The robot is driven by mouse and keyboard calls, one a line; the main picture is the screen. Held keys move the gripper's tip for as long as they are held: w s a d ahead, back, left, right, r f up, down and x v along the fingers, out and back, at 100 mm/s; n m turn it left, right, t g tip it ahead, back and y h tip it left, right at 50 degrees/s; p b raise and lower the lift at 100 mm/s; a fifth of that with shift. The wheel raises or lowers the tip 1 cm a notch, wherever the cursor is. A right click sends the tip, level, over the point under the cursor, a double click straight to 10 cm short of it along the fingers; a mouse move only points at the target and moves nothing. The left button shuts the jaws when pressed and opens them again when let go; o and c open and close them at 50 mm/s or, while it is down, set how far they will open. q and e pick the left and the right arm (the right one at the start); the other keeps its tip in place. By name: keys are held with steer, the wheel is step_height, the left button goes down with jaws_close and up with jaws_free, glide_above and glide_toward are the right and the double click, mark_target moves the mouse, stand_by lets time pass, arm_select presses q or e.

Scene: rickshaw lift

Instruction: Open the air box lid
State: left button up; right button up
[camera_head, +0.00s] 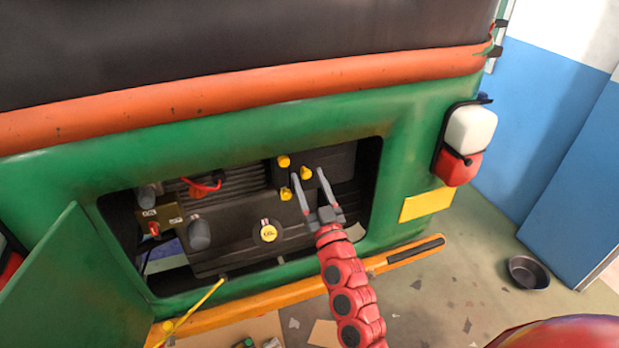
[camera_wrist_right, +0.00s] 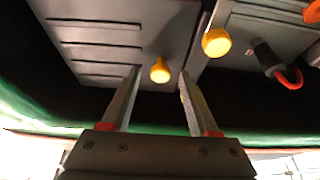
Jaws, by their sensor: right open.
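The air box (camera_head: 340,164) looks like a dark box with yellow knobs at the right side of the engine bay. One yellow knob (camera_head: 306,173) appears between the fingertips of my right gripper (camera_head: 309,175). Two more yellow knobs, an upper one (camera_head: 284,161) and a lower one (camera_head: 285,193), are just left of it. In the right wrist view, my open, empty right gripper (camera_wrist_right: 160,74) has a yellow knob (camera_wrist_right: 159,70) between its fingertips, with no clear contact. Another knob (camera_wrist_right: 216,42) is to the right. The lid's edges are hard to make out.
The green hatch door (camera_head: 80,285) hangs open at left. A yellow rod (camera_head: 196,308) and the orange bumper (camera_head: 270,300) lie below the opening. A yellow oil cap (camera_head: 268,231) and red handle (camera_head: 202,187) are left of the gripper. A dark bowl (camera_head: 528,272) is on the floor.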

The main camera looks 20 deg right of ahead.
steer(key=shift+c, duration=0.3)
jaws_close()
stand_by(1.2)
